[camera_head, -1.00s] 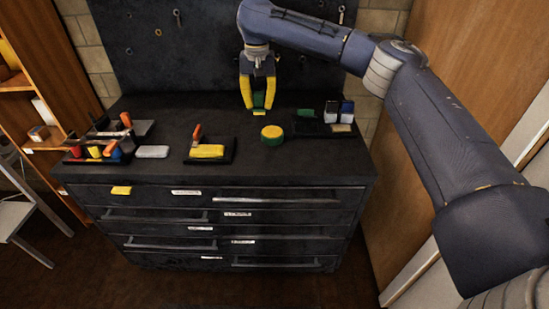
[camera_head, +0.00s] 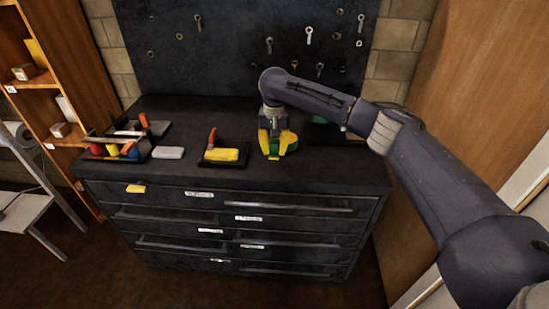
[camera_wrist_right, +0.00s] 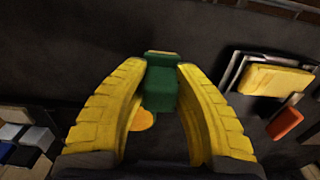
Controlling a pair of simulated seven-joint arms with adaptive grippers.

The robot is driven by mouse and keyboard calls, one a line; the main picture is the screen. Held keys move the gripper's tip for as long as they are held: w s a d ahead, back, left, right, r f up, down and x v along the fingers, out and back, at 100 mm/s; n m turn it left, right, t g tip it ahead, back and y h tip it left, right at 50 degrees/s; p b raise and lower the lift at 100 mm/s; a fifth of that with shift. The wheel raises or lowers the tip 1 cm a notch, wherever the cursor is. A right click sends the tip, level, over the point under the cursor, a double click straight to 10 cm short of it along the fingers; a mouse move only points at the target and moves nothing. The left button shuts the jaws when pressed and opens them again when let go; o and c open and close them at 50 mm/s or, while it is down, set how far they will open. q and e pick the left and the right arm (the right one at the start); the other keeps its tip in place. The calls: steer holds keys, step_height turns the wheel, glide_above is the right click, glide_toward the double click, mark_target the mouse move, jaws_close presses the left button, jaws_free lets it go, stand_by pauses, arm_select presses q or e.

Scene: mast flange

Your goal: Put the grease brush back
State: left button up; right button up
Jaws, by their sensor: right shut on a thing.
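My right gripper (camera_head: 272,152) is low over the bench top at its middle right. In the right wrist view its yellow fingers (camera_wrist_right: 160,75) are shut on a green piece with a pale yellow end, which looks like the grease brush (camera_wrist_right: 160,90). A round green and yellow tin (camera_head: 289,147) stands on the bench right at the gripper, partly covered by it. A yellow-orange patch, likely the tin (camera_wrist_right: 142,121), shows behind the brush. I cannot tell whether brush and tin touch. My left gripper is not in view.
A small dark tray (camera_head: 205,163) holds a yellow block and an orange-handled tool. A grey block (camera_head: 168,152) and a tray of coloured items (camera_head: 90,157) are further left. Another dark tray (camera_head: 325,132) is partly hidden behind my right arm. The front bench strip is clear.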

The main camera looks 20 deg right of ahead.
mark_target(274, 158)
steer(key=shift+f, duration=2.1)
steer(key=shift+f, duration=0.1)
steer(key=o, duration=1.1)
steer(key=shift+c, duration=0.2)
step_height(274, 158, up, 12)
steer(key=shift+r, duration=0.1)
